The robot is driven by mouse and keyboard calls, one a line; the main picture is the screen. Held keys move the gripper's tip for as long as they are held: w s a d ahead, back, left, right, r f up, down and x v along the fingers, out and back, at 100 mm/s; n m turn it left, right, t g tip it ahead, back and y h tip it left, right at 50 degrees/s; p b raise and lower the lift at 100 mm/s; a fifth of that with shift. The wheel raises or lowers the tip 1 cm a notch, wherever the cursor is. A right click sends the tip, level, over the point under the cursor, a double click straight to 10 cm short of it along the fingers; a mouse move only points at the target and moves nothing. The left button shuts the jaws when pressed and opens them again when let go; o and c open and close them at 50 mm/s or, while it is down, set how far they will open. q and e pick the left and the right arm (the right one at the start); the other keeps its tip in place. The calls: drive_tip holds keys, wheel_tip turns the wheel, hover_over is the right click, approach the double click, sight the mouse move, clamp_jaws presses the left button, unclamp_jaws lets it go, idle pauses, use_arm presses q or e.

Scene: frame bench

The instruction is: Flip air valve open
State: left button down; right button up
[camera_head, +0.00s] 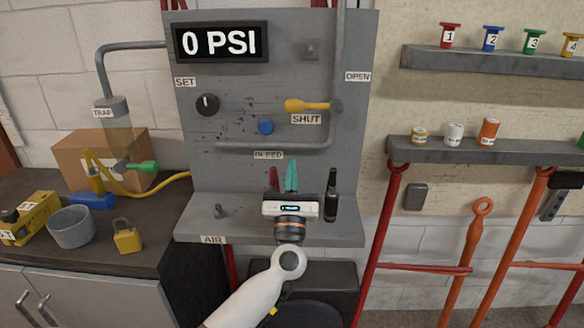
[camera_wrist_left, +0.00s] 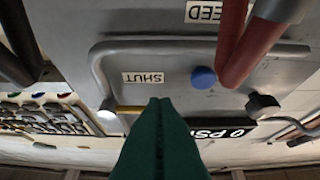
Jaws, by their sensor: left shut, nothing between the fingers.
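The air valve's yellow lever (camera_head: 305,105) lies level on the grey panel, pointing left from its pivot on the pipe, just above the SHUT label (camera_head: 306,119). The OPEN label (camera_head: 357,76) is higher and to the right. My left gripper (camera_head: 291,176) is shut and empty, its teal fingers pointing up in front of the panel, below the lever in the picture. In the left wrist view the green fingers (camera_wrist_left: 160,135) are closed together and hide part of the yellow lever (camera_wrist_left: 130,109). My right gripper is not in view.
The gauge (camera_head: 220,42) reads 0 PSI. A black knob (camera_head: 207,104), blue button (camera_head: 266,127) and grey pipe (camera_head: 270,147) are close to the lever. A dark bottle-like thing (camera_head: 331,196) stands right of my left gripper. Red bars (camera_head: 380,230) stand farther right.

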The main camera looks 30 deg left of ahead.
sight(310, 106)
use_arm(q)
drive_tip(key=w+a+r+p, duration=0.1)
drive_tip(key=r, duration=0.1)
drive_tip(key=w+a+r+p, duration=0.1)
drive_tip(key=w+r, duration=0.1)
drive_tip(key=r, duration=0.1)
drive_tip(key=w+a+r+p, duration=0.1)
drive_tip(key=w+r+p, duration=0.1)
drive_tip(key=shift+w+a+r, duration=0.1)
drive_tip(key=shift+a+r, duration=0.05)
drive_tip(key=shift+r, duration=0.15)
drive_tip(key=shift+w, duration=0.1)
